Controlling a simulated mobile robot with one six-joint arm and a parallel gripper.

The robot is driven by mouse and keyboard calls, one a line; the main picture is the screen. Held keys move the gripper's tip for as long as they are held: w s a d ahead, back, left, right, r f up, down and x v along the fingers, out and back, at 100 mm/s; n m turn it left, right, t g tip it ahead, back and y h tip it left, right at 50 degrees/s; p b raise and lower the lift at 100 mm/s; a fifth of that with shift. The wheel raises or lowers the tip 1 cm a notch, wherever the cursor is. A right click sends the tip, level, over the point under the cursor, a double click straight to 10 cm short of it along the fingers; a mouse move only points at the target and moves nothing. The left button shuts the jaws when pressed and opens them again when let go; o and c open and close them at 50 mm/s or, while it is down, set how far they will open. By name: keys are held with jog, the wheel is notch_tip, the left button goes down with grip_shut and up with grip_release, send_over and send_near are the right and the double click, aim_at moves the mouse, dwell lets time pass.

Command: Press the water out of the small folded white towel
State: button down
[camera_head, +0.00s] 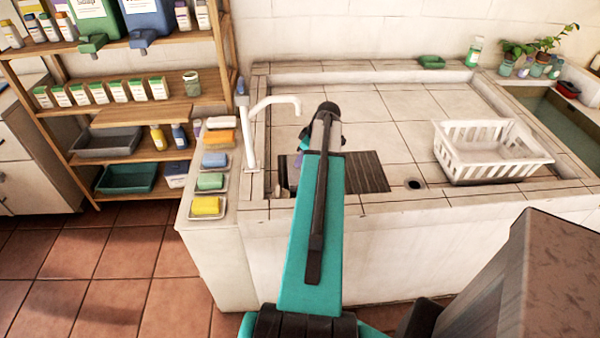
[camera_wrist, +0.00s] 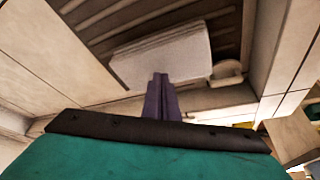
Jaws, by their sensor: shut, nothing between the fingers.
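The small folded white towel (camera_wrist: 165,55) lies flat on a dark ribbed drainboard (camera_wrist: 95,18) in the wrist view. My gripper (camera_wrist: 160,80) is shut and empty, its two purple-grey fingers together. The fingertips overlap the towel's near long edge in the picture; whether they touch it or hover above it I cannot tell. In the head view the dark drainboard (camera_head: 366,172) shows in the basin's left part, and my arm hides the towel and most of the gripper.
A white tap (camera_head: 253,135) stands at the basin's left edge. A white slatted basket (camera_head: 487,160) and a drain hole (camera_head: 414,184) are to the right. Soap dishes with a yellow sponge (camera_head: 206,206) line the left ledge. The basin's tiled middle is clear.

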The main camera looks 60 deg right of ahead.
jog(key=shift+f+b, duration=0.4)
jog(key=shift+f, duration=0.15)
dwell(0.4)
jog(key=shift+s+a+f, duration=0.1)
jog(key=shift+a+f, duration=0.1)
dwell(2.2)
jog(key=shift+r, duration=0.1)
notch_tip(320, 180, up, 8)
jog(key=p, duration=0.3)
jog(key=shift+w+d+r+p, duration=0.2)
jog(key=shift+d+p, duration=0.05)
jog(key=shift+p, duration=0.1)
dwell(0.4)
jog(key=shift+w+r, duration=0.1)
dwell(0.4)
jog(key=shift+f, duration=0.25)
